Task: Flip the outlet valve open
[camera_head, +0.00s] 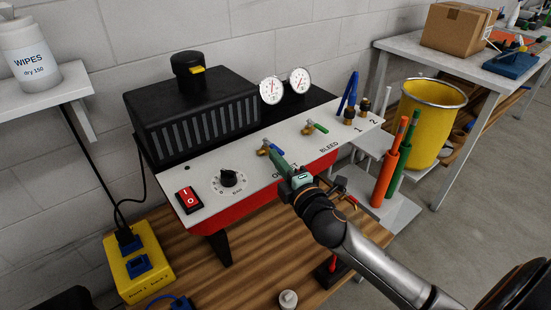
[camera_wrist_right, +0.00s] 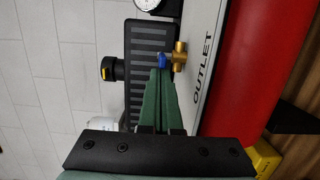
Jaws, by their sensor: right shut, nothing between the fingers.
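The outlet valve (camera_head: 263,149) is a small brass valve with a blue handle on the white panel of a red and black machine, above the printed word OUTLET. In the right wrist view its brass body (camera_wrist_right: 180,56) stands beside the fingertips, and the blue handle (camera_wrist_right: 163,60) shows right at the tips. My right gripper (camera_head: 275,155) has green fingers, is shut and holds nothing. Its tips (camera_wrist_right: 160,72) are at the blue handle; whether they touch it I cannot tell. The gripper covers part of the OUTLET label in the head view. My left gripper is not in view.
A green-handled valve (camera_head: 315,128) sits right of the outlet valve near BLEED. Two gauges (camera_head: 271,91) stand behind. A black knob (camera_head: 228,178) and red switch (camera_head: 188,199) are to the left. Orange and green tubes (camera_head: 391,165) stand at right. A yellow socket box (camera_head: 141,266) is lower left.

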